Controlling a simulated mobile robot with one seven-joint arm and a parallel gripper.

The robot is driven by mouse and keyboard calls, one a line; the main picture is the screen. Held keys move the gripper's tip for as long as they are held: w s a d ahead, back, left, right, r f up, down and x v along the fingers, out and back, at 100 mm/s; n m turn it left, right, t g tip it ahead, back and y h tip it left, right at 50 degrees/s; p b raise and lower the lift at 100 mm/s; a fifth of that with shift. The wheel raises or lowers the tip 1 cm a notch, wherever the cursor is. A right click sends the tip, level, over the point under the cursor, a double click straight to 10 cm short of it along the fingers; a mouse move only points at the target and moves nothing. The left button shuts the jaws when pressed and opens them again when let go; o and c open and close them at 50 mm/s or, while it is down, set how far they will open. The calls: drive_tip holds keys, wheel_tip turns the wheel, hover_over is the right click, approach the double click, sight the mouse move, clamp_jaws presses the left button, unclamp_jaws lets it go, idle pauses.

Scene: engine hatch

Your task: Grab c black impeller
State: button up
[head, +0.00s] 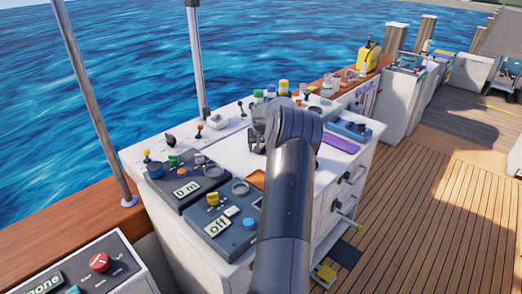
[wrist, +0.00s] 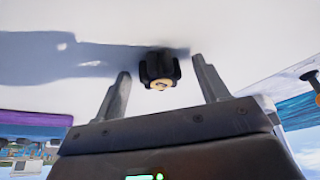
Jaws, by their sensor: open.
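The black impeller (wrist: 159,68) sits on the white counter top in the wrist view. It is small and dark with fins and a pale tan centre. My gripper (wrist: 162,80) is open, and the impeller shows between its two fingertips, with no clear contact on either finger. In the head view my gripper (head: 258,135) is over the white console top, mostly behind my own arm. I cannot make out the impeller in the head view.
Dark control panels (head: 212,208) with knobs stand on the console's left front. A purple item (head: 341,143), an orange item (head: 257,179) and a blue-grey box (head: 347,129) lie around the white top. Jars and small levers line its back. Wooden deck is clear on the right.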

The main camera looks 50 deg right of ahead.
drive_tip(key=c, duration=1.1)
drive_tip(key=shift+o, duration=0.2)
drive_tip(key=shift+r, duration=0.15)
